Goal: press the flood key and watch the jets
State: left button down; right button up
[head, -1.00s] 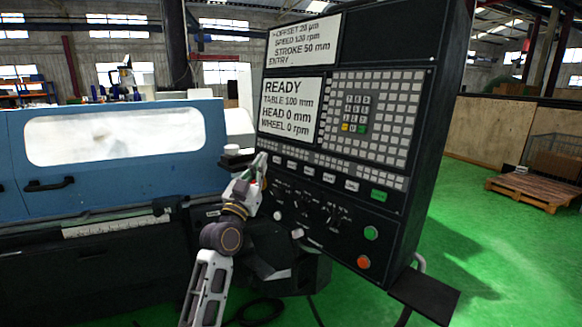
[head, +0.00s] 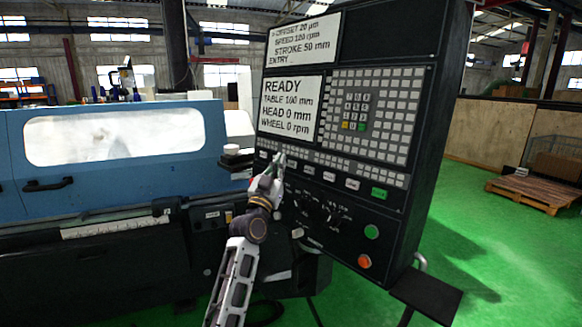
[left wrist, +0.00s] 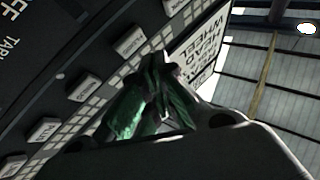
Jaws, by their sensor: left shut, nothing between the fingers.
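The control panel (head: 414,170) stands right of the grinder, with a row of small labelled white keys (head: 309,186) and a green key (head: 379,193) below the keypad. I cannot read for sure which one is the flood key. My left gripper (head: 278,162) is shut and empty, its tips over the left part of this row. In the left wrist view the green-lined fingers (left wrist: 152,95) point toward the panel face, near several keys (left wrist: 84,87); contact cannot be told. The grinder's window (head: 115,137) is hazy white, and no jets can be made out. My right gripper is out of view.
The screen (head: 290,108) reads READY, TABLE 100 mm, HEAD 0 mm, WHEEL 0 rpm. Knobs, a green button (head: 371,232) and an orange button (head: 364,262) sit lower on the panel. A shelf (head: 425,297) juts from its lower right. A pallet (head: 530,192) lies far right.

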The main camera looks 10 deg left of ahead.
pick_arm(q)
jog(key=shift+w+d+f, duration=0.1)
jog(key=shift+w+d, duration=0.2)
jog(key=shift+w, duration=0.15)
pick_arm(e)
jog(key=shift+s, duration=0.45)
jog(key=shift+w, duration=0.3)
pick_arm(q)
jog(key=shift+w+d, duration=0.2)
jog(key=shift+w, duration=0.1)
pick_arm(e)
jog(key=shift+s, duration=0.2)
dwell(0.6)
pick_arm(q)
jog(key=shift+w+d+f, duration=0.1)
jog(key=shift+w+d, duration=0.15)
jog(key=shift+w, duration=0.1)
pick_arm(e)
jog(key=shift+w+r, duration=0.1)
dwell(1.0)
pick_arm(q)
jog(key=shift+s+a, duration=0.15)
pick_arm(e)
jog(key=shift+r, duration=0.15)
pick_arm(q)
jog(key=shift+s+a+p, duration=0.3)
jog(key=shift+s+p, duration=0.2)
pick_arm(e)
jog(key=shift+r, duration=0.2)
